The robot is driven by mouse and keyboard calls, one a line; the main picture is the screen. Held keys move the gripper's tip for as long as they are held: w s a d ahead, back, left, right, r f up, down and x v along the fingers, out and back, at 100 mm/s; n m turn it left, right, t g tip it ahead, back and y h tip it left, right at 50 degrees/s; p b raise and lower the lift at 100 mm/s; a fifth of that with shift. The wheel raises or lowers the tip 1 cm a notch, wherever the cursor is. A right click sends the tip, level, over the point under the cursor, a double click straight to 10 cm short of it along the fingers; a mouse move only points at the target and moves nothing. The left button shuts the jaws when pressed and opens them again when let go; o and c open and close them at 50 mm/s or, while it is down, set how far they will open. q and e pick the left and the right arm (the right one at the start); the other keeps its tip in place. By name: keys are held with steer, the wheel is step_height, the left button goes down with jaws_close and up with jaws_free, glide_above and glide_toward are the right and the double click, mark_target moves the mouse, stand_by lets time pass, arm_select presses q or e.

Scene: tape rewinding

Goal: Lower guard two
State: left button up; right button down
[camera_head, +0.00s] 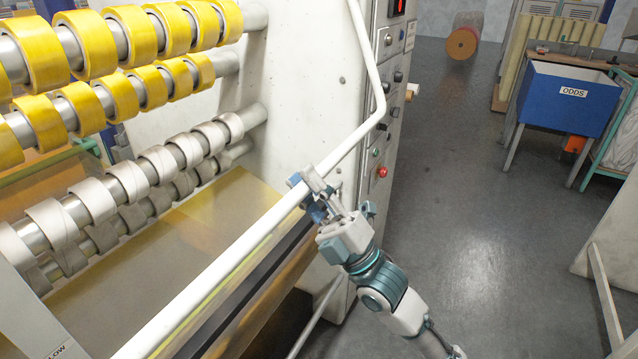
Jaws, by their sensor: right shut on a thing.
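A white tubular guard bar (232,257) runs from the lower left up to a bend at the machine's side panel. From there it continues up to the top edge of the view. My right gripper (310,194) is shut on this white bar, below the bend and in front of the panel. The gripper hides a short stretch of the bar. My left gripper is not in view. I cannot tell which guard number this bar carries.
Yellow tape rolls (126,38) and grey rolls (127,181) sit on shafts behind the bar. The side panel has a red button (381,171) and knobs. A blue ODDS bin (566,100) stands at the back right. The floor (470,200) between is clear.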

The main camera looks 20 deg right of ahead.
steer(key=shift+w+d+f, duration=0.1)
steer(key=shift+w+d, duration=0.05)
steer(key=shift+w, duration=0.1)
steer(key=c, duration=1.4)
jaws_free()
steer(key=o, duration=0.4)
steer(key=shift+w+f, duration=0.1)
steer(key=shift+w, duration=0.1)
steer(key=shift+c, duration=0.2)
steer(key=shift+w+f, duration=0.1)
steer(key=shift+w, duration=0.1)
steer(key=shift+s, duration=0.3)
steer(key=v, duration=1.1)
steer(key=shift+s+d+f, duration=0.1)
steer(key=shift+s+f, duration=0.05)
steer(key=shift+f, duration=0.2)
